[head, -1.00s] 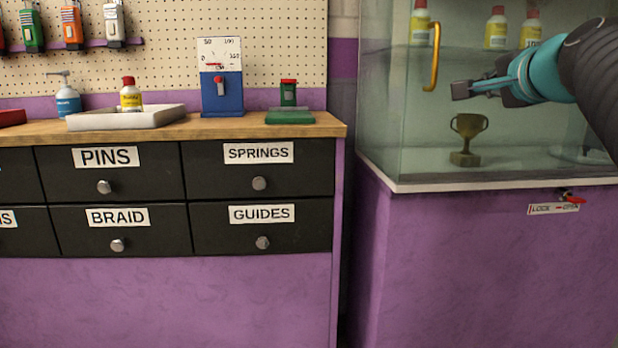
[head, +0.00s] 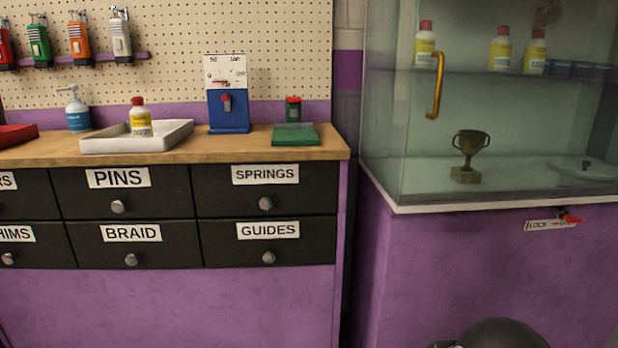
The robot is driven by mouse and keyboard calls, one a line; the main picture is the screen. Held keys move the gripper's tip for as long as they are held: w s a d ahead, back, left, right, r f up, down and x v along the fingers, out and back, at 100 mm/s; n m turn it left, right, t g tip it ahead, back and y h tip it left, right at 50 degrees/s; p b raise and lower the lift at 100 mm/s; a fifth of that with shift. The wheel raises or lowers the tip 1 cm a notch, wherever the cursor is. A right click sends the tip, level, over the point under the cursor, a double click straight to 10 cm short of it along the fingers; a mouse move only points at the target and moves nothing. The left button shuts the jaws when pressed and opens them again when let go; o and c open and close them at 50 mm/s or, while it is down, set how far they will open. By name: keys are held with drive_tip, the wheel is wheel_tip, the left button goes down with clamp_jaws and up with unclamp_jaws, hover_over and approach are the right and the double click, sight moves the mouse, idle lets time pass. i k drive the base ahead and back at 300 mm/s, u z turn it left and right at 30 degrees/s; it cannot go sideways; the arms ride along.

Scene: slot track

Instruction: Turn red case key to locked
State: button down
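The red case key (head: 569,216) sits on the purple front of the display cabinet, just below its white ledge at the right. A label (head: 549,225) beside and below it reads LOCK at its left end; its right end is partly covered by the key. The key's red handle points to the right, away from the LOCK end. The glass case (head: 410,140) above has a gold handle and looks closed. A dark rounded part of my arm shows at the bottom edge, below and left of the key. My gripper's fingers are not visible.
Inside the case stand a bronze trophy (head: 467,158) and several yellow bottles. At left, a wooden workbench (head: 350,153) carries a white tray (head: 185,131), a blue gauge (head: 228,112) and a green block (head: 295,135). The space before the cabinet front looks clear.

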sight(574, 218)
drive_tip(key=z, duration=1.3)
